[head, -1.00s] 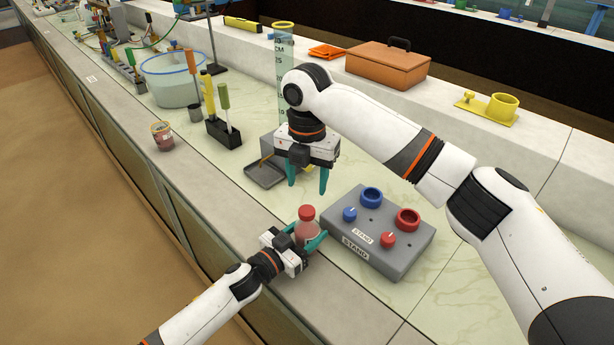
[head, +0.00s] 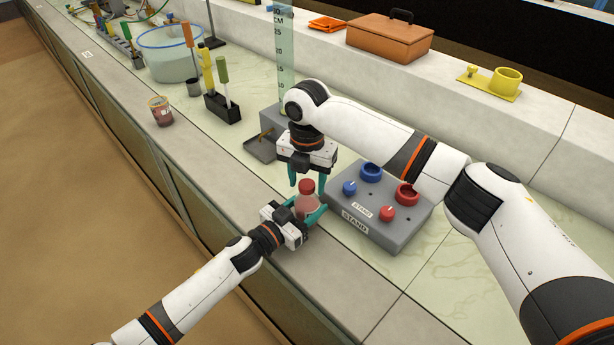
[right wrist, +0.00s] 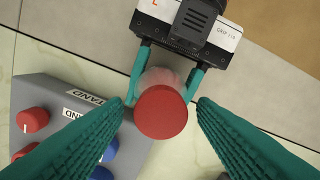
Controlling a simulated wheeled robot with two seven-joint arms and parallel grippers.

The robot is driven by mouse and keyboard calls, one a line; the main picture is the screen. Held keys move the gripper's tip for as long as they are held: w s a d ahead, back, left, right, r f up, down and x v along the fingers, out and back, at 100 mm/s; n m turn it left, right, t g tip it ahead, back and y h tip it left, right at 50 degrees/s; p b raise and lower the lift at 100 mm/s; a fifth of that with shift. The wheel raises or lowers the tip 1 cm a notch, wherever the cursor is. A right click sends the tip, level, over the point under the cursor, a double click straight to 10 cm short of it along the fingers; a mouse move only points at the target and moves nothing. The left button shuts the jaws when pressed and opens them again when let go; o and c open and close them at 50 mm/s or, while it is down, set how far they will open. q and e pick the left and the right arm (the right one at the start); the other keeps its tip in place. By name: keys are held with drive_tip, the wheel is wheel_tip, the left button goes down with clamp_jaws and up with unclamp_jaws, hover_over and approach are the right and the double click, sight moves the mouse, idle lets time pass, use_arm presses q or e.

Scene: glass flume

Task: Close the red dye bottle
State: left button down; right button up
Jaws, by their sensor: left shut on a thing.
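The dye bottle (head: 306,203) is translucent pinkish, with a red cap (head: 306,186) on its top; it stands upright near the counter's front edge. My left gripper (head: 312,212) is shut on the bottle's body from the front. The cap also shows from above in the right wrist view (right wrist: 161,112), hiding most of the bottle (right wrist: 160,77). My right gripper (head: 308,181) points down over the bottle, open, its fingers on either side of the cap with gaps. Whether the cap is screwed tight cannot be told.
A grey stand (head: 385,237) with blue and red rings and knobs sits close to the right of the bottle. A grey tray (head: 262,149) lies behind. A jar of dark red stuff (head: 161,111) and a black tool holder (head: 222,107) stand to the left.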

drive_tip(key=c, duration=0.9)
drive_tip(key=m, duration=0.6)
drive_tip(key=shift+m, duration=0.4)
drive_tip(key=shift+c, duration=0.2)
drive_tip(key=m, duration=0.9)
drive_tip(key=shift+f, duration=0.1)
drive_tip(key=m, duration=0.7)
drive_tip(key=shift+a, duration=0.1)
drive_tip(key=m, duration=0.8)
drive_tip(key=shift+m, duration=0.3)
drive_tip(key=o, duration=1.1)
drive_tip(key=shift+o, duration=0.2)
